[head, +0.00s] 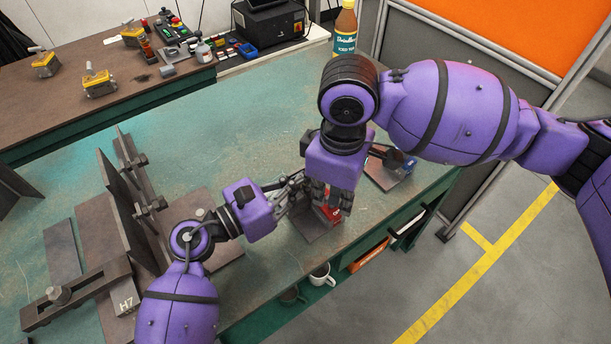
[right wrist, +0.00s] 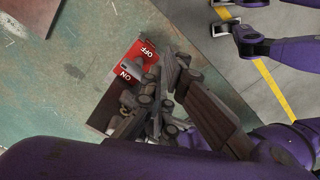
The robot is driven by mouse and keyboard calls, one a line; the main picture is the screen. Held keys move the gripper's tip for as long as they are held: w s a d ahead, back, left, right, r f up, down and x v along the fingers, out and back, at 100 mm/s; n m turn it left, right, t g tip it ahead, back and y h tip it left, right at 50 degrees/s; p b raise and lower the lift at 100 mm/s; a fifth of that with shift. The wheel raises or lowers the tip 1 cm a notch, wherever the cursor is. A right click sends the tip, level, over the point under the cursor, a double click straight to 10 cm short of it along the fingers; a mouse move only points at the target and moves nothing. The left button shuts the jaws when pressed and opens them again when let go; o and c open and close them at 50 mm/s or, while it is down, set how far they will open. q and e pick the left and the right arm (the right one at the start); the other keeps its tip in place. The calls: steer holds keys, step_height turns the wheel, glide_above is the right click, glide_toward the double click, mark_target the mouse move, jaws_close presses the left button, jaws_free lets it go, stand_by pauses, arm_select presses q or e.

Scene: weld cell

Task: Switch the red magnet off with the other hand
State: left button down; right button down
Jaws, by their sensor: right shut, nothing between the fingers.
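The red magnet (head: 328,213) sits on a dark steel plate (head: 314,231) near the bench's front edge, partly hidden by my grippers. In the right wrist view the magnet (right wrist: 133,53) shows a red top with OFF and ON labels and a grey part between them. My right gripper (head: 334,205) points down over the magnet. Its fingers (right wrist: 176,65) are shut and empty, just beside the red top. My left gripper (head: 292,188) reaches in from the left, close beside the magnet. Its fingers overlap the magnet's side, so its grip cannot be told.
A clamp fixture with upright plates (head: 127,205) stands to the left on the green bench (head: 260,130). A tea bottle (head: 345,32) stands at the back. Mugs (head: 321,276) sit on a shelf below the edge.

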arm_select(q)
steer(key=shift+f, duration=0.45)
arm_select(e)
steer(key=shift+r, duration=1.9)
arm_select(q)
steer(key=shift+a, duration=0.1)
arm_select(e)
step_height(320, 180, up, 12)
arm_select(q)
steer(key=shift+r, duration=0.25)
arm_select(e)
steer(key=shift+s+r, duration=0.1)
steer(key=shift+r, duration=0.1)
